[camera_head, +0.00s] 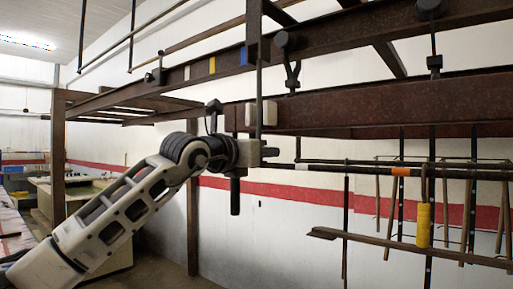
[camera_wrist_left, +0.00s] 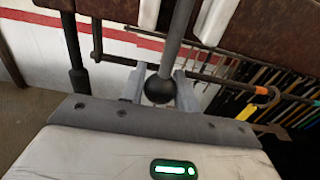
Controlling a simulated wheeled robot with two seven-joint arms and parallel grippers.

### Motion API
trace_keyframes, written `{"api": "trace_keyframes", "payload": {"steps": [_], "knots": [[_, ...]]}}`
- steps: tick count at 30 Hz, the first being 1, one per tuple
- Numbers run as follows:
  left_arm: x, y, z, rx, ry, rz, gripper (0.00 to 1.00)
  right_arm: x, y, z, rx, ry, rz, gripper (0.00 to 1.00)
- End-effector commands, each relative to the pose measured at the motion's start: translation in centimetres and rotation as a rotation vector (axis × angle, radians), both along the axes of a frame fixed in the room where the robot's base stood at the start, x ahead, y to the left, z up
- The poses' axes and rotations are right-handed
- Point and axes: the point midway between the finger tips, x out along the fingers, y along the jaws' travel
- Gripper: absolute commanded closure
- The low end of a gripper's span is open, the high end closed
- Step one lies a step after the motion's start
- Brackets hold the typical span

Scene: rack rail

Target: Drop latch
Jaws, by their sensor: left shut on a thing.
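My left gripper (camera_head: 268,152) is at the lower end of a thin grey rod (camera_head: 259,85) that hangs down beside the rusty rail (camera_head: 350,106). In the left wrist view, the gripper's two pale fingers (camera_wrist_left: 160,90) are shut on a black ball knob (camera_wrist_left: 161,89) at the end of this rod, which also shows there (camera_wrist_left: 179,35). In the head view the knob is hidden at the gripper. I take the rod and knob to be the latch handle, but cannot see its upper mechanism clearly. My right gripper is not in view.
Two white blocks (camera_head: 268,113) flank the rod at the rail. An upper rusty beam (camera_head: 350,42) carries dark hangers (camera_head: 292,70). At right, a rack with black bars (camera_head: 350,163) and a yellow sleeve (camera_head: 423,225) hangs near the arm. The lower middle is clear.

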Motion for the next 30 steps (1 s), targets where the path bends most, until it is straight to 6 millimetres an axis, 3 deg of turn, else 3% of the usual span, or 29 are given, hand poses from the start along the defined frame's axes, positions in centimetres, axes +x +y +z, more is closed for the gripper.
{"api": "trace_keyframes", "payload": {"steps": [4, 5, 7, 18, 21, 30], "knots": [[0.0, 0.0, 0.0, 0.001, 0.002, 0.000, 0.82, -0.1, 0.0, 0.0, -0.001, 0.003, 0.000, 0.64], [0.0, 0.0, 0.0, 0.001, 0.002, 0.000, 0.61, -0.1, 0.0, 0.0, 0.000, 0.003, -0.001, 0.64], [0.0, 0.0, 0.0, 0.001, 0.002, 0.000, 0.42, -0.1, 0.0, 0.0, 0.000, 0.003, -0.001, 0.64], [0.0, 0.0, 0.1, -0.001, 0.001, 0.000, 0.42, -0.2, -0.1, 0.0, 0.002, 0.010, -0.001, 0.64], [-1.0, 0.8, -0.5, -0.001, -0.003, 0.000, 0.42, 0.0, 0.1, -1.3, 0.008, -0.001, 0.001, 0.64], [-3.9, 3.1, -0.5, -0.001, -0.003, 0.000, 0.42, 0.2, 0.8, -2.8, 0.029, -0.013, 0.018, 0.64]]}}
